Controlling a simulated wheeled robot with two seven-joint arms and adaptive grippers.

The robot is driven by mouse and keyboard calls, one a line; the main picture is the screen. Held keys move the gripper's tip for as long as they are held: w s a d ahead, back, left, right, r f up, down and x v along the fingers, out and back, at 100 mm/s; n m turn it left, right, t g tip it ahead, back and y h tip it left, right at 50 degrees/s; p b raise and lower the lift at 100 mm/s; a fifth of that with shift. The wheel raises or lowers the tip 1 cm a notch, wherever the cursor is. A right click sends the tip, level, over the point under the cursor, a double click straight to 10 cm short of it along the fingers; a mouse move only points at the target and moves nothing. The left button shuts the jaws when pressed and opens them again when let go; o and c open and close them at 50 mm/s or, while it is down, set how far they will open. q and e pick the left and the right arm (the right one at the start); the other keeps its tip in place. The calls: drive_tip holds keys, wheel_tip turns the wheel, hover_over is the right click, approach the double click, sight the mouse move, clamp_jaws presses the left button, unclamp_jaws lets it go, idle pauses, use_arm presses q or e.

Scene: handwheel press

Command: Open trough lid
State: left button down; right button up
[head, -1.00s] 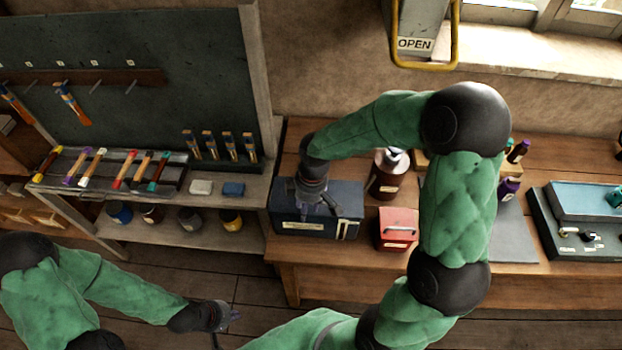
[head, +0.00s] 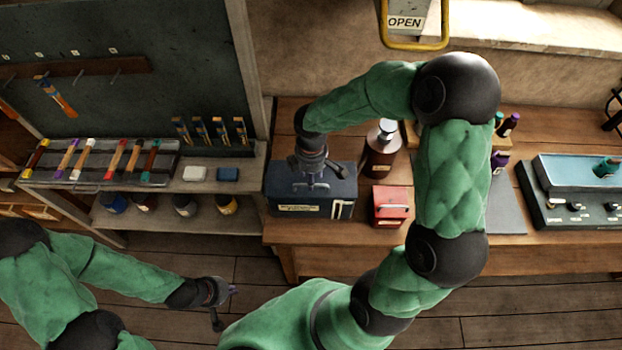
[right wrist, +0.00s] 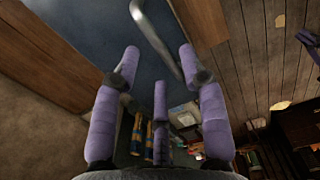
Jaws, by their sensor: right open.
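The trough is a dark blue box (head: 285,208) with a pale label on its front, on the left end of the wooden bench. My right gripper (head: 312,184) points down over its lid and hides part of the top. In the right wrist view the blue lid (right wrist: 88,28) fills the upper left, and a bent metal handle (right wrist: 158,40) lies between the spread purple fingers of the right gripper (right wrist: 160,62). Contact with the handle cannot be told. My left gripper (head: 228,304) is open and empty, low over the floor.
A red box (head: 389,208) and a brown bottle (head: 380,160) stand right of the trough. A shelf (head: 245,172) with tools and jars is at left. A yellow-framed OPEN sign (head: 405,22) hangs above. My right arm covers the bench's middle.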

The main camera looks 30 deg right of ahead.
drive_tip(key=shift+f, duration=1.1)
clamp_jaws()
